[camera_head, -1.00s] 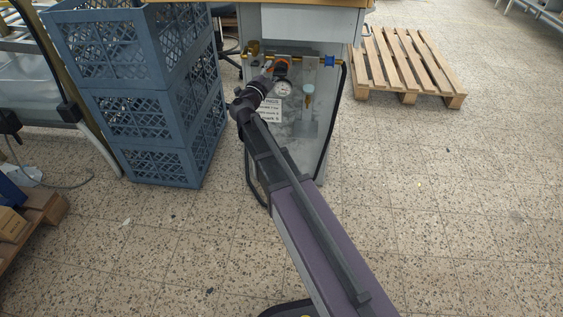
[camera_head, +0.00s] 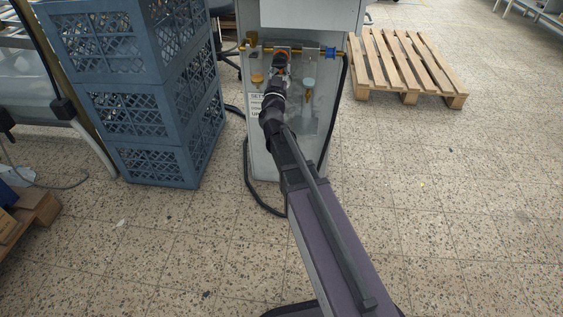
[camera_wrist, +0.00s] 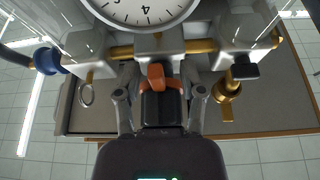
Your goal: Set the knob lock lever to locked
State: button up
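A black regulator knob (camera_wrist: 160,106) with an orange lock lever (camera_wrist: 157,76) on it sits in the middle of the wrist view, below the dial gauge. The orange part (camera_head: 282,53) also shows in the head view, at the panel's top, partly covered by my gripper. My gripper (camera_wrist: 159,100) is open, with one finger on each side of the black knob and a visible gap on both sides. I cannot tell whether the lever stands at locked.
The pressure gauge (camera_wrist: 147,8) is close by. A blue fitting (camera_wrist: 47,61), a metal ring (camera_wrist: 86,94) and a brass fitting (camera_wrist: 227,95) flank the knob. Blue crates (camera_head: 150,130) stand left of the grey cabinet (camera_head: 265,165); a pallet (camera_head: 405,62) lies right. Floor in front is clear.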

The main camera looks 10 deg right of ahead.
jog(key=shift+d+n+y, duration=0.15)
jog(key=shift+n+y, duration=0.15)
jog(key=shift+n, duration=0.3)
jog(key=f+b+v, duration=0.1)
jog(key=b+v, duration=0.4)
jog(key=v, duration=0.9)
jog(key=shift+w+a+f+n+g+y+p, duration=0.75)
jog(key=shift+a+f+n+g+y+p, duration=1.95)
jog(key=shift+y, duration=2.6)
jog(key=s+d+f+g+h+p, duration=0.1)
jog(key=s+d+f+g+p, duration=0.1)
jog(key=s+g, duration=0.3)
jog(key=s+d+f+g+h+p, duration=0.1)
jog(key=s+d+f+g+p, duration=0.2)
jog(key=s+g, duration=0.3)
jog(key=shift+s+d+f+g+p, duration=0.15)
jog(key=shift+s+f+g+p, duration=0.2)
jog(key=shift+f+p, duration=0.35)
jog(key=shift+r, duration=0.1)
